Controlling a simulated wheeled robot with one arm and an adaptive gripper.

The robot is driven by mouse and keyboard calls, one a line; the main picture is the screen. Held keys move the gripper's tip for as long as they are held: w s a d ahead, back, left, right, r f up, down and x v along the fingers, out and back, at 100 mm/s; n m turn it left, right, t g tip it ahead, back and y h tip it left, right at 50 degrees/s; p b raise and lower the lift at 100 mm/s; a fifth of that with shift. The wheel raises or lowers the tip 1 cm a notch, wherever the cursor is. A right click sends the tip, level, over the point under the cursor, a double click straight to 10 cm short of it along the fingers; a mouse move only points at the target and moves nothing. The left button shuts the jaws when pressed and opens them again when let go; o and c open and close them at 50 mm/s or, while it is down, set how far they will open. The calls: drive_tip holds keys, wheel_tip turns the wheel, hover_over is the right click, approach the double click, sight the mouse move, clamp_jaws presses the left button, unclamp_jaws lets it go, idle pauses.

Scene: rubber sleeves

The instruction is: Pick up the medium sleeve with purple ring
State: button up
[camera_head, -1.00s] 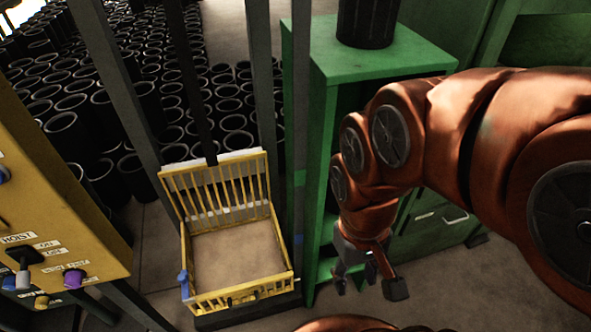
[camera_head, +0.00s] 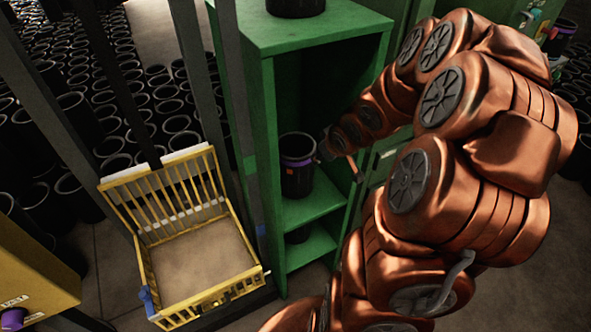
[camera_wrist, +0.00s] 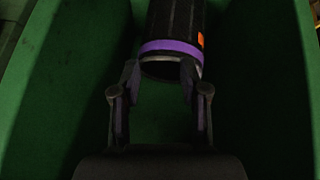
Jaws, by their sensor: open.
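A black sleeve with a purple ring (camera_head: 297,162) and a small orange mark stands upright on a shelf of the green cabinet (camera_head: 268,90). In the wrist view the purple-ringed sleeve (camera_wrist: 173,36) is at the top centre, with its ringed end toward my gripper. My gripper (camera_wrist: 158,80) is open, with one finger on each side of the sleeve's ringed end. Whether the fingers touch it I cannot tell. In the head view my gripper (camera_head: 326,150) is at the sleeve's right side, partly hidden by my arm.
A yellow railed basket (camera_head: 150,268) stands left of the cabinet. Many black sleeves (camera_head: 160,110) stand behind. Green walls flank my gripper closely.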

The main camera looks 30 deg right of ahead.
sight(312, 139)
drive_tip(key=w+d+f+t+y+b, duration=0.2)
drive_tip(key=w+d+t, duration=0.1)
drive_tip(key=d+t, duration=0.35)
drive_tip(key=shift+t, duration=0.25)
drive_tip(key=shift+a+x, duration=0.2)
drive_tip(key=shift+x, duration=1.7)
drive_tip(key=shift+a+x, duration=0.15)
drive_tip(key=shift+x, duration=1.75)
drive_tip(key=shift+a+x, duration=0.2)
drive_tip(key=shift+x, duration=1.7)
drive_tip(key=shift+s, duration=0.1)
clamp_jaws()
